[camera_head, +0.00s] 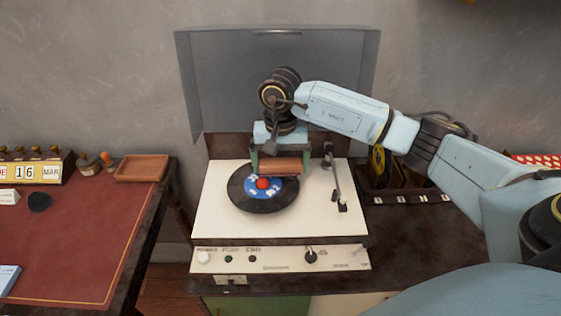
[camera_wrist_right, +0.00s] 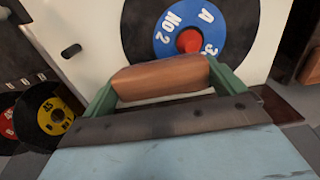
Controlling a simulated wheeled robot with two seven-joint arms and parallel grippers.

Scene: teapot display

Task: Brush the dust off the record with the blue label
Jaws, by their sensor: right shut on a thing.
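The record with the blue label (camera_head: 262,203) lies flat on the cream turntable (camera_head: 330,215), with a red knob at its centre. It also shows in the right wrist view (camera_wrist_right: 138,42), at the top. My right gripper (camera_head: 281,166) is shut on a brown wooden brush (camera_wrist_right: 160,77), held crosswise between its green fingers. In the head view the brush (camera_head: 280,165) overlaps the far edge of the record; I cannot tell whether it touches. The side of the brush facing the record is hidden, and no dust can be made out. My left gripper is not in view.
The tonearm (camera_head: 335,182) stands right of the record. The raised grey lid (camera_head: 235,80) is behind. Other records, one with a yellow label (camera_head: 378,160), stand in a crate at right. A red-topped desk (camera_head: 75,235) with a wooden tray (camera_head: 142,168) is at left.

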